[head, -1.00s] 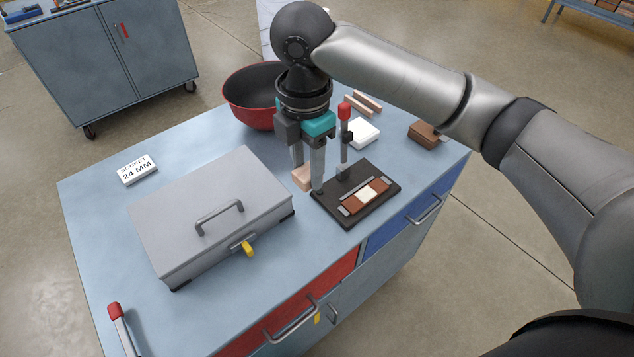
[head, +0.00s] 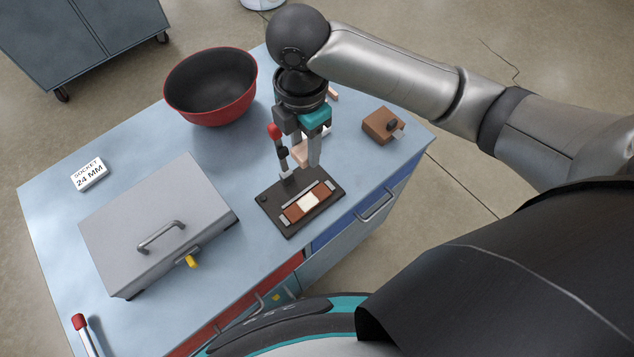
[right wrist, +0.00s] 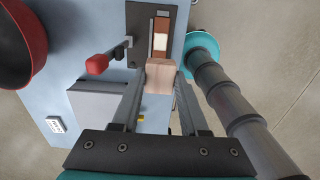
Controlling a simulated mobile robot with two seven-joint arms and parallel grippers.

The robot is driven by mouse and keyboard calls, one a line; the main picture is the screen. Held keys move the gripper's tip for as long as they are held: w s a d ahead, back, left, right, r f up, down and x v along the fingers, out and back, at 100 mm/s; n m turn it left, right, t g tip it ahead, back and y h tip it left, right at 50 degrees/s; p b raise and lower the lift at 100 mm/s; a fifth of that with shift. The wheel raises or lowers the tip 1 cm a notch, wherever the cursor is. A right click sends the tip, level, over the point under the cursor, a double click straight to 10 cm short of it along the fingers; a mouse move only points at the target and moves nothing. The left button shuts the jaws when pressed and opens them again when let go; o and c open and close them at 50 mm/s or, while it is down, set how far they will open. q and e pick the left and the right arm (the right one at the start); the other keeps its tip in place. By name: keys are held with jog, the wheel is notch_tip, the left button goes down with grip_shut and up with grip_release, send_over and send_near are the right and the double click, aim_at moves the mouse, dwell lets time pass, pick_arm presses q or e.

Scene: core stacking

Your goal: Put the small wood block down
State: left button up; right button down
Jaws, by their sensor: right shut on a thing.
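The small wood block (head: 300,154) is pale and sits between the fingers of my right gripper (head: 304,156), which is shut on it. In the right wrist view the block (right wrist: 159,76) shows between the two fingertips (right wrist: 158,80). In the head view the gripper points down behind the black fixture (head: 330,199) and to the right of its red-knobbed lever (head: 282,150). Whether the block touches the table cannot be told. My left gripper is not in view.
A red bowl (head: 212,88) stands at the back left. A brown block (head: 380,125) lies at the right, and a white block (head: 340,134) is partly hidden behind the gripper.

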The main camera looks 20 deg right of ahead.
jog(key=b, duration=0.2)
send_over(308, 202)
notch_tip(308, 202, down, 15)
jog(key=shift+f, duration=0.15)
notch_tip(308, 202, down, 4)
jog(key=shift+f, duration=0.1)
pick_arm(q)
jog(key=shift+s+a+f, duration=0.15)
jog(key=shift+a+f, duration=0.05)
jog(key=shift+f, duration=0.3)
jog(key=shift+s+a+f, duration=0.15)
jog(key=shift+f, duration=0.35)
pick_arm(e)
jog(key=shift+f, duration=0.1)
jog(key=shift+c, duration=2.2)
grip_release()
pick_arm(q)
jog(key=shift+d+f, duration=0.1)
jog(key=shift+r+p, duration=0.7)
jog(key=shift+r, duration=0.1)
pick_arm(e)
notch_tip(308, 202, up, 12)
